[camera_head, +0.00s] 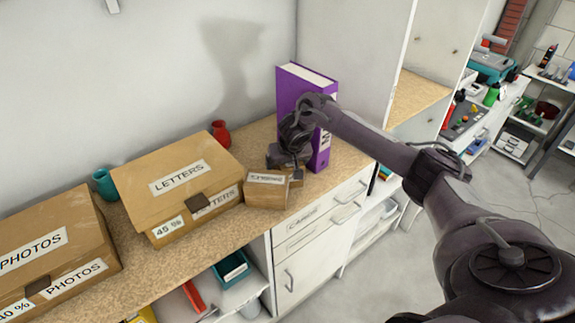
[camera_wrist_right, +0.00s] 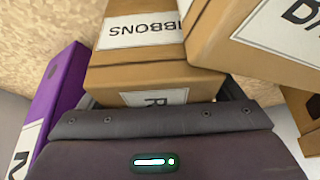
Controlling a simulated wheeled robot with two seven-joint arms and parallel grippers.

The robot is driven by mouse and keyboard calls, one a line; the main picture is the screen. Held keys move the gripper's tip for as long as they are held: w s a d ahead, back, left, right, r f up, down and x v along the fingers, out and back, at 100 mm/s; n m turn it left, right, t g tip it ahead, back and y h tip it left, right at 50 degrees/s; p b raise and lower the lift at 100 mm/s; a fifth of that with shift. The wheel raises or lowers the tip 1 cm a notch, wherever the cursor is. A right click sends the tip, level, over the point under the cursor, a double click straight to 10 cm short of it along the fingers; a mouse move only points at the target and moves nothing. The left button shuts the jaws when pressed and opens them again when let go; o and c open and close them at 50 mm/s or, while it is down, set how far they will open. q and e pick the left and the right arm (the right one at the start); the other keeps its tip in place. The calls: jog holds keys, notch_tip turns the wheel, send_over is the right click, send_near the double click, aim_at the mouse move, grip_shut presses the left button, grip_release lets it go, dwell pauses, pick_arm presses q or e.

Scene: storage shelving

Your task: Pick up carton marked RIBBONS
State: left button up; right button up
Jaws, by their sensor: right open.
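The carton marked RIBBONS (camera_wrist_right: 140,72) is a small brown box with white labels, in the upper middle of the right wrist view. In the head view only a small part of what seems to be this carton (camera_head: 297,177) shows, under my right gripper (camera_head: 288,158). My right gripper also shows in the wrist view (camera_wrist_right: 160,98). It is open, with its dark fingers low beside the two sides of the carton. Its palm hides the carton's lower part. Whether the fingers touch it I cannot tell. My left gripper is not in view.
A purple binder (camera_head: 322,150) stands close behind the gripper. A small labelled carton (camera_head: 266,190) stands close beside the RIBBONS carton. LETTERS (camera_head: 160,168) and PHOTOS (camera_head: 85,232) cartons, a teal mug (camera_head: 104,184) and a red item (camera_head: 221,133) share the counter (camera_head: 146,262).

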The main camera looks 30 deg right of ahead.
dwell(0.5)
jog(key=shift+f, duration=0.1)
jog(key=shift+c, duration=0.8)
jog(key=c, duration=0.9)
